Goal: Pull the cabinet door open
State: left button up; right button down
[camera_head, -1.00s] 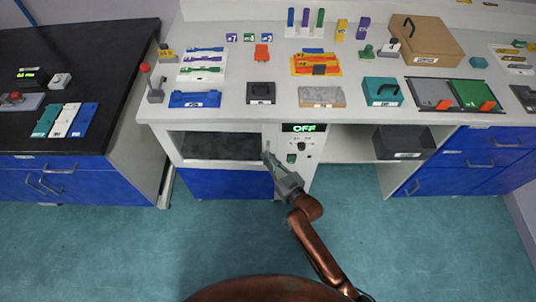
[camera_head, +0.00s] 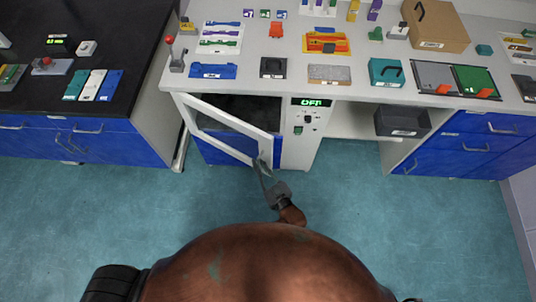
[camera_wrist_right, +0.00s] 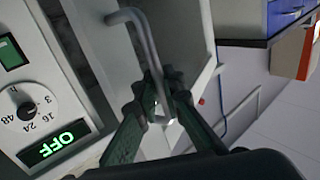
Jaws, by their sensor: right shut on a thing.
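The cabinet door (camera_head: 224,133) is a white frame with a glass pane, hinged at its left side. It stands partly open, its right edge swung out toward me. My right gripper (camera_head: 262,168) is at that free edge. In the right wrist view the gripper (camera_wrist_right: 160,92) is shut around the grey bar handle (camera_wrist_right: 146,42). The cabinet (camera_head: 300,145) shows a dark inside behind the door, partly hidden by it. My left gripper is not in view.
The control panel with a green OFF display (camera_head: 312,102) is right of the opening. A dark bin (camera_head: 402,121) sits on the shelf further right. The white worktop above holds several items. Teal floor (camera_head: 360,200) is clear in front.

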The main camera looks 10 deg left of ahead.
jog(key=shift+s+a+f+p, duration=0.1)
jog(key=shift+s+a+p, duration=0.1)
jog(key=shift+s+a, duration=0.4)
jog(key=shift+s+a+p, duration=0.15)
jog(key=shift+s+p, duration=0.05)
jog(key=shift+s, duration=0.65)
jog(key=c, duration=2.3)
grip_release()
jog(key=shift+c, duration=0.2)
jog(key=v, duration=1.2)
